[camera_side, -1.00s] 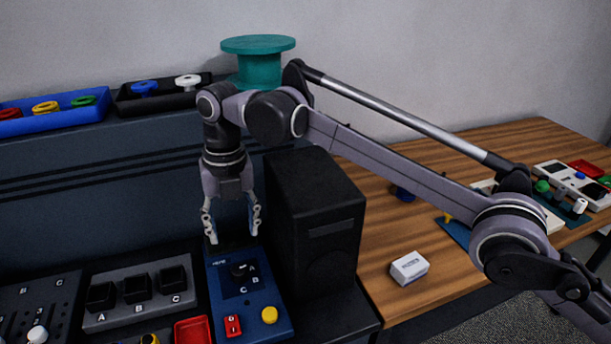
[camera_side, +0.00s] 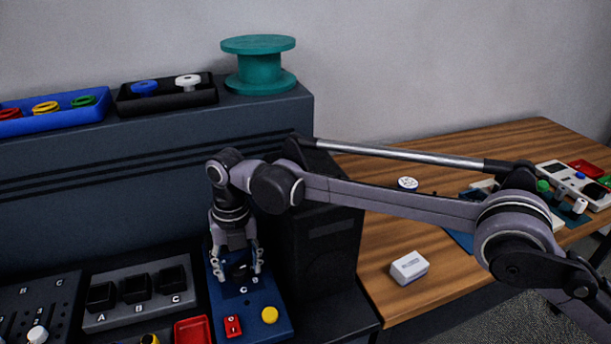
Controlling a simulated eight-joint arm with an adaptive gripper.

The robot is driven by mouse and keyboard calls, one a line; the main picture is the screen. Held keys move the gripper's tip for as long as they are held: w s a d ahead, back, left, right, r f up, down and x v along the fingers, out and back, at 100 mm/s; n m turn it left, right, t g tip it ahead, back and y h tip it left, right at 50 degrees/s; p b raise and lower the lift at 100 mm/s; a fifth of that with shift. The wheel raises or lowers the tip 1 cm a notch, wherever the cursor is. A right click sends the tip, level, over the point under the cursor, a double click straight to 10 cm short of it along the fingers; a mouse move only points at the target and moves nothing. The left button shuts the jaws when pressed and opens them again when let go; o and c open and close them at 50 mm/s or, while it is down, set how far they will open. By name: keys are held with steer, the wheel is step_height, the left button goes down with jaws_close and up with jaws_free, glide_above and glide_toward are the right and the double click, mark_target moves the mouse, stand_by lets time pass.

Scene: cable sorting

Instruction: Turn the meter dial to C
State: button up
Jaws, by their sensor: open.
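The meter (camera_side: 262,306) is a blue panel with a black dial, a red switch (camera_side: 233,326) and a yellow button (camera_side: 269,315). The black dial (camera_side: 239,271) is near the panel's top. Letters C and B show below and right of it; the A mark is hidden by a finger. My gripper (camera_side: 238,276) points down over the dial, open, with one finger on each side of it. I cannot tell whether the fingers touch the dial. The dial's pointer direction is not clear.
A black box (camera_side: 325,250) stands close to the right of the meter. A grey block with three slots labelled A, B, C (camera_side: 140,314) and a red tray (camera_side: 192,331) lie to the left. A white box (camera_side: 409,267) sits on the wooden table.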

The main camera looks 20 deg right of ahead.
steer(key=shift+f, duration=0.1)
steer(key=c, duration=1.1)
steer(key=shift+c, duration=0.2)
steer(key=shift+m, duration=0.4)
steer(key=m, duration=0.3)
steer(key=shift+m, duration=0.4)
steer(key=m, duration=0.4)
steer(key=shift+m, duration=0.3)
steer(key=shift+d, duration=0.1)
